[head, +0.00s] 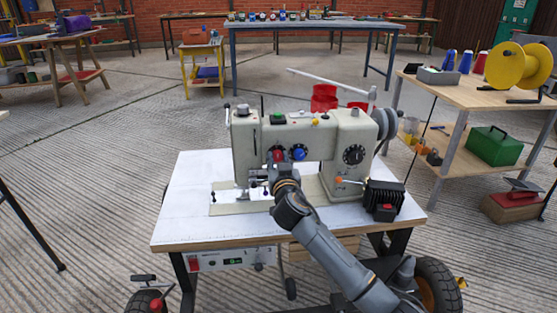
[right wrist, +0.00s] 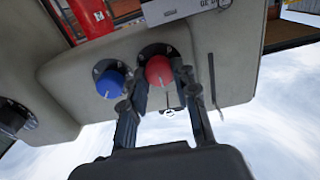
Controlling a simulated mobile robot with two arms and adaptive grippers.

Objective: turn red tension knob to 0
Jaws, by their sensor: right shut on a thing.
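The red tension knob (head: 278,155) is on the front of the cream sewing machine (head: 335,145), left of a blue knob (head: 299,153). My right gripper (head: 276,169) reaches up to the red knob from the front. In the right wrist view the red knob (right wrist: 159,71) sits between the two fingers of my right gripper (right wrist: 162,84), which are shut on it. The blue knob (right wrist: 109,83) is beside it, free of the fingers. The markings around the red knob are too small to read. My left gripper is out of view.
A black dial (head: 353,154) is at the machine's right end. The machine stands on a white-topped table (head: 185,215). A black finned block (head: 384,195) is at the table's right. A wooden workbench (head: 455,92) with a yellow reel (head: 517,66) stands to the right.

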